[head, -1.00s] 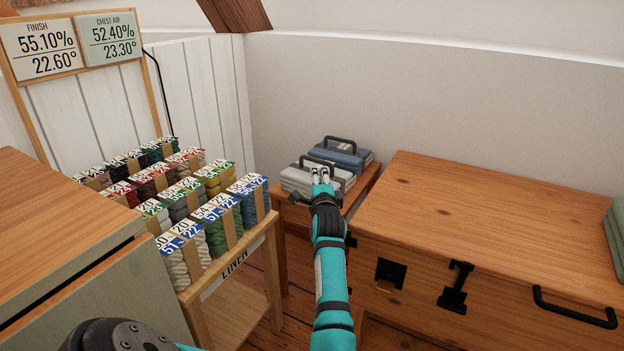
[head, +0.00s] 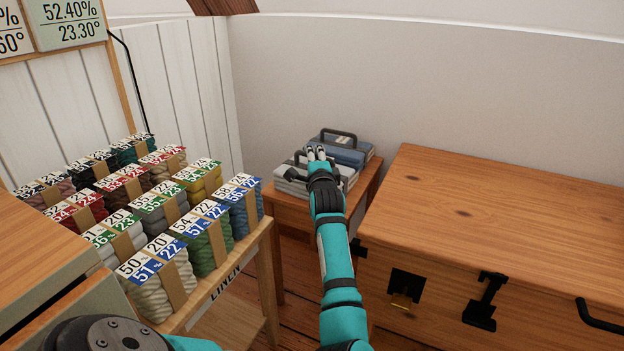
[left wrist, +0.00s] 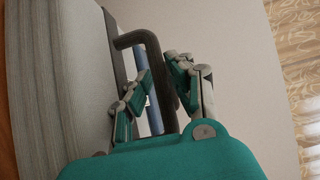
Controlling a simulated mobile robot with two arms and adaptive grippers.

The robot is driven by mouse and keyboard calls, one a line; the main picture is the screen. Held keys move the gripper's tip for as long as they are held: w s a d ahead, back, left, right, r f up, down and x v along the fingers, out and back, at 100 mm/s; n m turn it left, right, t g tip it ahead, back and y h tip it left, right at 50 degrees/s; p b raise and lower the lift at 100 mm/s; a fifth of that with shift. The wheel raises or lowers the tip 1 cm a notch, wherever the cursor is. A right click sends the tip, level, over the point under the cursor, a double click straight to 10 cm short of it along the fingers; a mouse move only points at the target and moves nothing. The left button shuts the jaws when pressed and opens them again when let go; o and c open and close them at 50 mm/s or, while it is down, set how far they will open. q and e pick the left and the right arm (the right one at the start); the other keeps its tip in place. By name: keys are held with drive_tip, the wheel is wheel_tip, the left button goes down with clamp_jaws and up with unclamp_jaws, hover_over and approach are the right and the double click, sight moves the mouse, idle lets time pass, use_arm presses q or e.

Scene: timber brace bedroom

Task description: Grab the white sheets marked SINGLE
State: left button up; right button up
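The pale grey-white folded sheets (head: 287,186) with a dark carry handle lie on a small wooden stand. No SINGLE marking can be read. My left gripper (head: 316,153) is over this bundle and hides part of it. In the left wrist view the pale bundle (left wrist: 65,90) fills the left side, and its dark handle (left wrist: 158,75) runs between the two fingers of my left gripper (left wrist: 162,82). The fingers stand apart around the handle. A blue folded bundle (head: 347,156) with its own handle lies just behind. My right gripper is not in view.
A wooden chest (head: 500,200) with dark fittings stands right of the small stand (head: 362,205). A LINEN rack (head: 215,300) with several labelled yarn-like bundles is on the left. The wall (head: 420,80) is close behind. A wooden cabinet (head: 40,250) is at lower left.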

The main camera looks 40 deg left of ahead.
use_arm(q)
drive_tip(key=shift+d, duration=0.1)
clamp_jaws()
drive_tip(key=shift+r, duration=0.1)
